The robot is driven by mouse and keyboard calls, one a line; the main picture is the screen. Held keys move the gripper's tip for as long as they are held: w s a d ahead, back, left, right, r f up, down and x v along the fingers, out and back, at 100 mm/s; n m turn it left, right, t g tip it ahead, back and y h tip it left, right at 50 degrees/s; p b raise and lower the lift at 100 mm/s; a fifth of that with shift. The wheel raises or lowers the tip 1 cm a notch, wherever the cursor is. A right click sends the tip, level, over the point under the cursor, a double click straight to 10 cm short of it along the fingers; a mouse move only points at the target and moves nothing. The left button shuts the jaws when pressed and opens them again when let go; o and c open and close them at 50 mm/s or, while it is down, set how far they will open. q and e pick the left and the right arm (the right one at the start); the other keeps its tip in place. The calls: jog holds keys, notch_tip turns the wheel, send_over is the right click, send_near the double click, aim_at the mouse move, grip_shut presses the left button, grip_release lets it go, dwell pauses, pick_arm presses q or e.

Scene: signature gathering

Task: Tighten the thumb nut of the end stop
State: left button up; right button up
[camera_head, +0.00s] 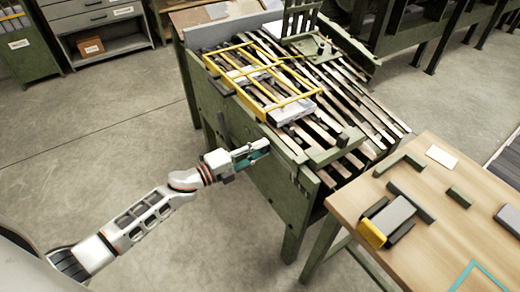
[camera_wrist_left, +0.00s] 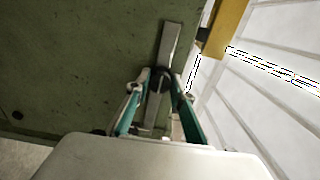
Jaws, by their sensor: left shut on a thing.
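My left gripper (camera_head: 262,151) reaches the green side panel of the slatted table. In the left wrist view its two fingers (camera_wrist_left: 160,92) stand on either side of a small dark round part, which looks like the thumb nut (camera_wrist_left: 160,78), and are shut on it. A flat grey metal strip (camera_wrist_left: 171,43) runs up from this part along the green panel; it may belong to the end stop, but I cannot tell for sure. The nut's lower side is hidden between the fingers. My right gripper is in neither view.
The slatted table (camera_head: 292,202) carries a yellow frame (camera_head: 283,103) with grey pieces in it. A wooden workbench (camera_head: 440,215) with a yellow-ended block (camera_head: 372,233) stands close on the right. Grey drawers (camera_head: 95,25) stand at the back left. The floor at left is clear.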

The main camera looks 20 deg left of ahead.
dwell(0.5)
pick_arm(q)
jog(key=o, duration=1.1)
jog(key=shift+o, duration=0.2)
jog(key=shift+s+a, duration=0.1)
jog(key=v, duration=1.1)
jog(key=shift+s+a, duration=0.3)
